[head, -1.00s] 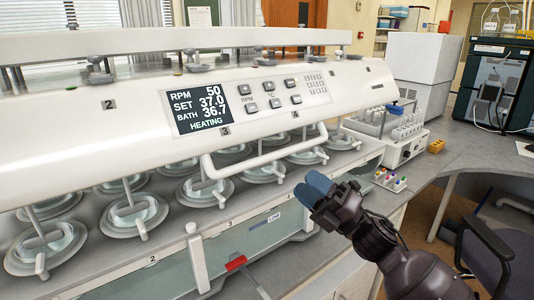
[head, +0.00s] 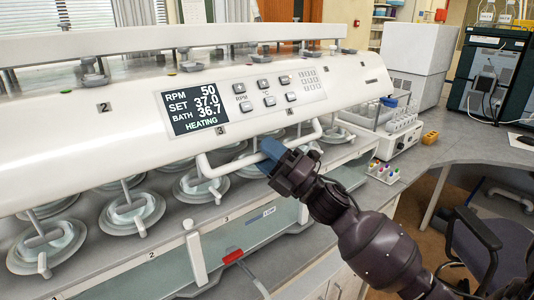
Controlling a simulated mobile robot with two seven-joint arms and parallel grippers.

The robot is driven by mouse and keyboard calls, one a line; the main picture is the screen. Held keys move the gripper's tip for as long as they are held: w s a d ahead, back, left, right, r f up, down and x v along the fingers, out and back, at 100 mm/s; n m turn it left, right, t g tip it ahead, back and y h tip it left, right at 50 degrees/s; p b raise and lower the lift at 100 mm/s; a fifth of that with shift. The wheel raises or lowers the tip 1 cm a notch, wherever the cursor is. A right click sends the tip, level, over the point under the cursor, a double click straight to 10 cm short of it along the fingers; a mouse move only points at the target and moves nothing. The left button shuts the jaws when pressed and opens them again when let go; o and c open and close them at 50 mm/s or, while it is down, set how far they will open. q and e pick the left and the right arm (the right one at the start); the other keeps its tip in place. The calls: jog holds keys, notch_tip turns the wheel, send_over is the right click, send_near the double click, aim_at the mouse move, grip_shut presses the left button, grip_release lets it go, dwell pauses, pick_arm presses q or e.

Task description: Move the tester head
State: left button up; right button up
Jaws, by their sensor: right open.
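The tester head (head: 130,128) is a long white sloped housing with a display (head: 196,107) reading RPM 50, set 37.0, bath 36.7, heating. A white bar handle (head: 222,166) runs along its lower front edge. My right gripper (head: 268,153) has blue fingertips and is at the handle's right part, overlapping it in the head view. It is open; whether the bar lies between its fingers cannot be told, as the fingers hide that part. Several round vessels (head: 131,213) sit in the bath deck below the head. My left gripper is not in view.
A chair (head: 485,240) is at lower right.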

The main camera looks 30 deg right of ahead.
grip_shut()
notch_tip(320, 180, down, 9)
jog(key=b, duration=0.5)
jog(key=shift+r, duration=0.2)
grip_release()
